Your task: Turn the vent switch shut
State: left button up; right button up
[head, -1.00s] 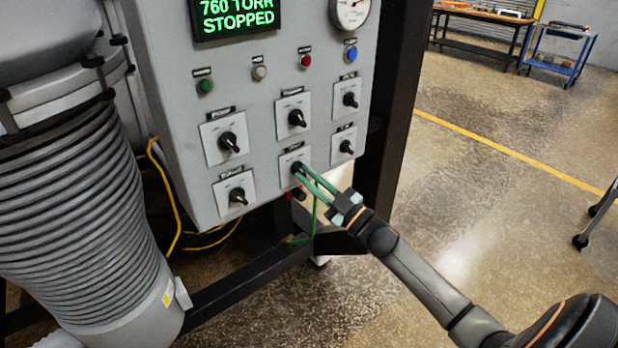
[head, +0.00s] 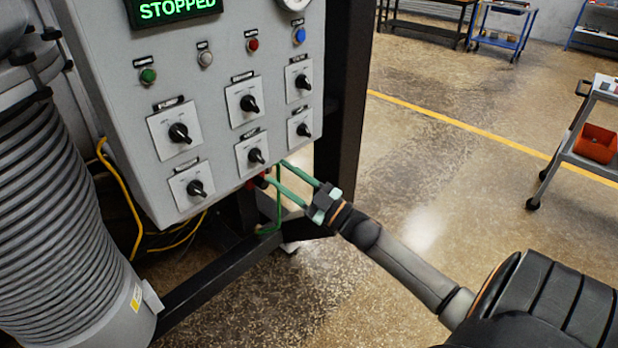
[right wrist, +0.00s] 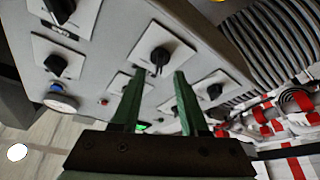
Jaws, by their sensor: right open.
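The grey control panel (head: 218,120) carries several black rotary switches on white plates; their labels are too small to read, so I cannot tell by name which is the vent switch. The lower middle switch (head: 256,155) is nearest my right gripper (head: 276,172). Its black handle points down and to the right in the head view. The gripper's green fingers are spread, empty and apart from the handle, just below and right of it. In the right wrist view, a switch (right wrist: 160,58) shows beyond and between the open fingertips (right wrist: 158,76). My left gripper is not in view.
Neighbouring switches sit close by: lower left (head: 193,187), lower right (head: 301,128) and upper middle (head: 246,102). A green display (head: 174,8) reads STOPPED. A dark frame post (head: 345,110) stands right of the panel. Open floor lies right, with a cart (head: 575,150) beyond.

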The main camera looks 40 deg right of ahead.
jog(key=v, duration=0.7)
jog(key=shift+s+b, duration=0.35)
jog(key=shift+b, duration=0.05)
jog(key=shift+d+f, duration=0.1)
jog(key=shift+f, duration=0.05)
